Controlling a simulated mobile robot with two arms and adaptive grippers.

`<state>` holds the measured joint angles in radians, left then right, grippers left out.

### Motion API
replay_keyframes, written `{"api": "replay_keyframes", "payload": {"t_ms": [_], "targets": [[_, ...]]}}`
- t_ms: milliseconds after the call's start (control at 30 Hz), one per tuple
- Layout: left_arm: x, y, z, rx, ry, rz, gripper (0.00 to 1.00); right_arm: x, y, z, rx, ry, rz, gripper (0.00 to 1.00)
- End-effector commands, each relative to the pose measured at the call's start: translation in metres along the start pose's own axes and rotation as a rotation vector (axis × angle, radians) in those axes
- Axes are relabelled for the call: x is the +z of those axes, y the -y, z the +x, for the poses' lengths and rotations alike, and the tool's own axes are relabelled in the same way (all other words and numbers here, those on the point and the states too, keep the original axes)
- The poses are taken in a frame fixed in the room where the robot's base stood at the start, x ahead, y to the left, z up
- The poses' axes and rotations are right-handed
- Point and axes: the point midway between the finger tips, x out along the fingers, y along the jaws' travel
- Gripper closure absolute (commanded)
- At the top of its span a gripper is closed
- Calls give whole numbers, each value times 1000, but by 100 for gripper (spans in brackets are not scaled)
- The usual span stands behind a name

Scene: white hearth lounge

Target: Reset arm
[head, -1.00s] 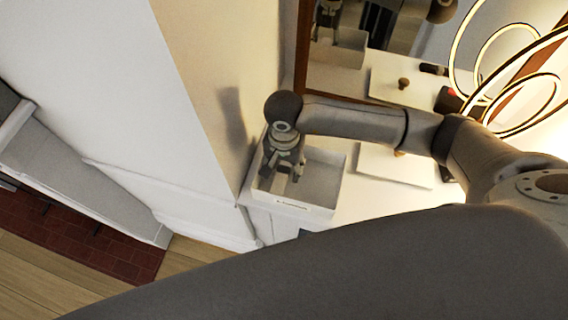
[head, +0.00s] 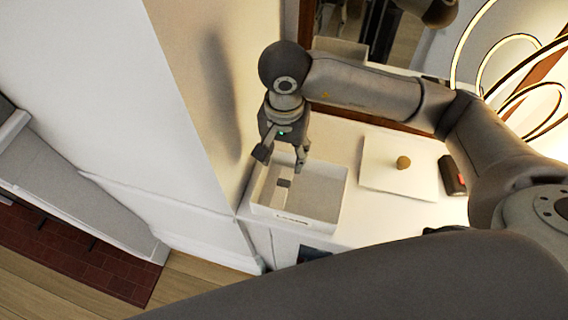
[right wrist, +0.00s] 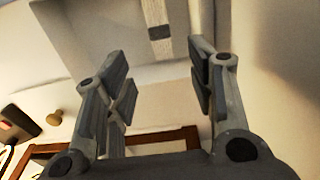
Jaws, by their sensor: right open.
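My right gripper (head: 281,158) is open and empty, pointing down above the white open box (head: 322,207) on the white table. In the right wrist view the two fingers of my right gripper (right wrist: 158,85) stand wide apart with nothing between them. A small pale strip with a dark grey band (head: 284,183) lies inside the box, below the gripper and apart from it. It also shows in the right wrist view, where the dark band (right wrist: 159,32) is beyond the fingers. My left gripper is not in view.
A white board with a brown knob (head: 403,162) lies right of the box, with a dark block with a red mark (head: 452,175) beside it. A wall (head: 205,100) stands close left. A framed mirror and a looped lamp (head: 510,60) are behind.

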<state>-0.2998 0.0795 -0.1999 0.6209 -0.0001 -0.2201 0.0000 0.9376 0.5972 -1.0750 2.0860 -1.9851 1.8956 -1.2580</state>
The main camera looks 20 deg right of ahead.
Motion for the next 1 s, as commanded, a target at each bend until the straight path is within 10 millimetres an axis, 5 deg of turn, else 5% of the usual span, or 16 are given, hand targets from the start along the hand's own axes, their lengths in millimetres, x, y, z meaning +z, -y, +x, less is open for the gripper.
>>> {"api": "replay_keyframes", "payload": {"t_ms": [700, 1000], "targets": [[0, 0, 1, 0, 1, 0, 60, 0, 0, -9, 0, 0, -1, 50], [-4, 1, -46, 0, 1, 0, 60, 0, 0, -56, 0, 0, -1, 50]]}}
